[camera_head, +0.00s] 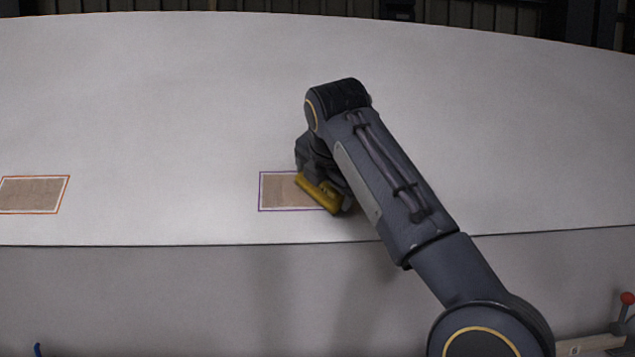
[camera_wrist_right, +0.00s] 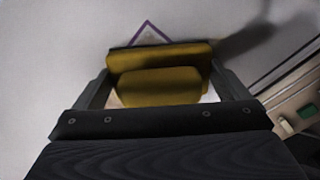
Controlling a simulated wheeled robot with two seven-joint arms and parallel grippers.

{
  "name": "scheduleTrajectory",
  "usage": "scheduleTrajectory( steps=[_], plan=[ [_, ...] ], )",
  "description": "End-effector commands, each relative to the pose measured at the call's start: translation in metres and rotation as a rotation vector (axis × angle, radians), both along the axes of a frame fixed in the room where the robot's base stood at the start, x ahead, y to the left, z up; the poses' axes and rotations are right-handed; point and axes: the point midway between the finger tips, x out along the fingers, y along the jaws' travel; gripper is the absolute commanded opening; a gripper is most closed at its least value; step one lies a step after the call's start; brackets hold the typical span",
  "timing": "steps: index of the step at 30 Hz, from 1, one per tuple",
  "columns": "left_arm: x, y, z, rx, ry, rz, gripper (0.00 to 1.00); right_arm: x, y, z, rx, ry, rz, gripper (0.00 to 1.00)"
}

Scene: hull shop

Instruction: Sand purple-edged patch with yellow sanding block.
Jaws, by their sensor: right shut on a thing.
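The purple-edged patch (camera_head: 279,191) is a tan rectangle with a purple outline on the white hull, at the middle of the head view. A corner of its purple edge (camera_wrist_right: 149,27) shows beyond the block in the right wrist view. My right gripper (camera_head: 330,190) is shut on the yellow sanding block (camera_head: 318,194), which also shows between the fingers in the right wrist view (camera_wrist_right: 160,84). The block lies over the right part of the patch and hides it. I cannot tell for certain whether it touches the surface. My left gripper is not in view.
The pale hull surface (camera_head: 180,110) fills most of the view, with a seam edge below the patches. An orange-edged patch (camera_head: 34,194) lies at the far left. A red-knobbed lever (camera_head: 627,299) stands at the lower right. The hull between the patches is clear.

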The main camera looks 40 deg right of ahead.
Motion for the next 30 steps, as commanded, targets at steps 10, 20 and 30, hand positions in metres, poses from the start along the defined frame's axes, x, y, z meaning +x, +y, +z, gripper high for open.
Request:
scheduleTrajectory(
  steps=[10, 20, 30],
  plan=[
    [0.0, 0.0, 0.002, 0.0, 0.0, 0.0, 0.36, -0.017, -0.02, 0.0, -0.001, 0.002, -0.004, 0.75],
    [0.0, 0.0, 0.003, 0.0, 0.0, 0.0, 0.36, -0.01, -0.013, 0.0, -0.001, 0.003, 0.002, 0.75],
    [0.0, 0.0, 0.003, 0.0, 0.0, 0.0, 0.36, 0.004, 0.005, 0.0, 0.0, 0.002, 0.0, 0.75]
  ],
)
